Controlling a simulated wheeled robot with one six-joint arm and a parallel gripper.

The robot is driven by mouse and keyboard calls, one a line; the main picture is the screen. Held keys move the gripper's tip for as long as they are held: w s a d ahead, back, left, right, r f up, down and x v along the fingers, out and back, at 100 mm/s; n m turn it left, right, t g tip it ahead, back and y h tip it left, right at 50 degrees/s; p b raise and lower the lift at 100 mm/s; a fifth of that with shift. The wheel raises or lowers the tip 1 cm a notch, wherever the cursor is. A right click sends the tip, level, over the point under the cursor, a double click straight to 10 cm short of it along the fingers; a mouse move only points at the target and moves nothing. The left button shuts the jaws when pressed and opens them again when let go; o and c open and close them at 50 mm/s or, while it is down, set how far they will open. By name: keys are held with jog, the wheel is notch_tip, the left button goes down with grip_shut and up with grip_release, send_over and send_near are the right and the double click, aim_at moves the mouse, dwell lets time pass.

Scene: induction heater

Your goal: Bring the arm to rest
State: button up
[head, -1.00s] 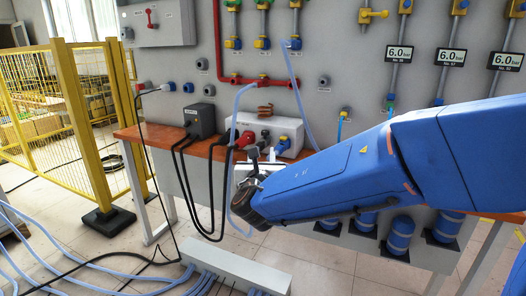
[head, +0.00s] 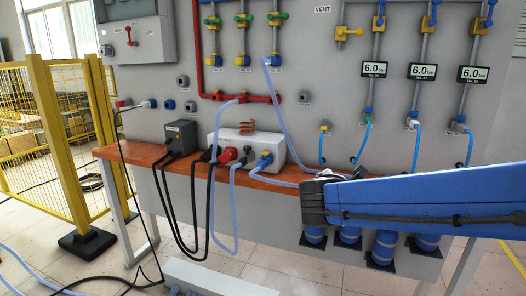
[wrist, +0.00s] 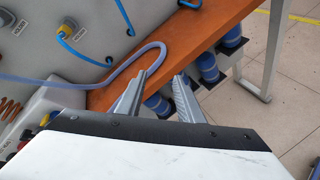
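My gripper (wrist: 162,88) shows in the wrist view with its two grey fingers apart and nothing between them. The fingers point over the front edge of the orange-brown bench (wrist: 205,32), close to a light blue hose (wrist: 120,78). In the head view my blue arm reaches in from the right, and its dark wrist end hides the fingers. The white induction heater (head: 283,146) with a copper coil (head: 248,127) stands on the bench to the left of my wrist. Black, red and blue plugs sit in its front.
A dark grey box (head: 180,138) with black cables stands left of the heater. A grey wall panel with valves and gauges (head: 388,69) rises behind. Blue cylinders (head: 384,246) stand below the bench. A yellow fence (head: 58,150) is at left. Hoses and cables lie around.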

jog(key=s+d+f+m+g+y, duration=0.1)
jog(key=s+d+f+m+g, duration=0.25)
jog(key=s+d+m, duration=0.35)
jog(key=s+d+f+m+g+y, duration=0.15)
jog(key=s+d+f+m, duration=0.3)
jog(key=s, duration=0.45)
jog(key=s+a+f+m+y, duration=0.1)
jog(key=s+a+m+y, duration=0.1)
jog(key=s+m, duration=0.3)
jog(key=s+a+f+m+g+y, duration=0.1)
jog(key=s+a+m+y, duration=0.1)
jog(key=s+a+m, duration=0.2)
jog(key=shift+s+f+m, duration=0.35)
jog(key=shift+s, duration=0.7)
jog(key=shift+y, duration=0.25)
jog(key=shift+c, duration=0.4)
